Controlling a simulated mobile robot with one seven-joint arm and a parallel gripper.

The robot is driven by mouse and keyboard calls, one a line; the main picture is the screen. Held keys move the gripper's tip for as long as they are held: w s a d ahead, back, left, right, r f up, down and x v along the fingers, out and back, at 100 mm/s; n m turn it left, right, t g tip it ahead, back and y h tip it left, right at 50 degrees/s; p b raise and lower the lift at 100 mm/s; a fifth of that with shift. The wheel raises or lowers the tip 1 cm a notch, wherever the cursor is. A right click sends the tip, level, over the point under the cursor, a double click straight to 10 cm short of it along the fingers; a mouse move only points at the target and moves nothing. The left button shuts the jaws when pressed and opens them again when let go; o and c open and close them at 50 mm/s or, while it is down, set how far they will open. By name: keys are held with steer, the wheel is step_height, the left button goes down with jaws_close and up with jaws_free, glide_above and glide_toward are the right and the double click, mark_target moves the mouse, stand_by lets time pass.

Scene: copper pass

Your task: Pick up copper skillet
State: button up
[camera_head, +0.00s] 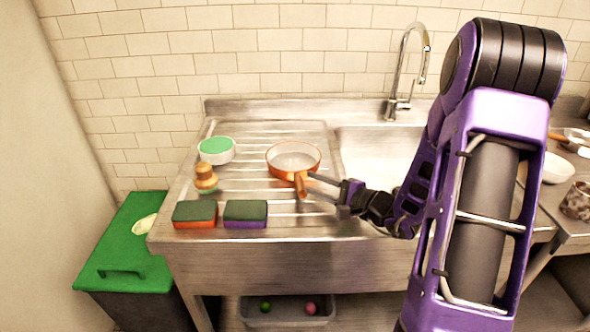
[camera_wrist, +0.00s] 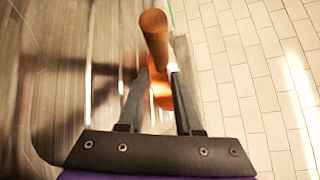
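The copper skillet (camera_head: 294,160) rests on the ribbed steel drainboard, left of the sink, with its pale inside facing up. Its brown-orange handle (camera_head: 301,184) points toward the front. My gripper (camera_head: 309,183) reaches in from the right, with its fingertips at the handle. In the wrist view, the handle (camera_wrist: 154,38) shows at and beyond the gap between the fingertips of my gripper (camera_wrist: 160,72). The fingers are apart. Orange metal of the skillet (camera_wrist: 160,92) shows between them. Whether a finger touches the handle is unclear.
Two sponges, orange-based (camera_head: 195,214) and purple-based (camera_head: 245,214), lie at the front left. A wooden-topped brush (camera_head: 206,179) and a round green-topped tub (camera_head: 216,150) stand behind them. The faucet (camera_head: 395,104) rises behind the sink. A green-lidded bin (camera_head: 125,250) stands at left.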

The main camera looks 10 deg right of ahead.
mark_target(298, 178)
steer(key=x, duration=0.5)
steer(key=shift+w+a, duration=0.25)
steer(key=shift+a, duration=0.05)
jaws_close()
stand_by(1.2)
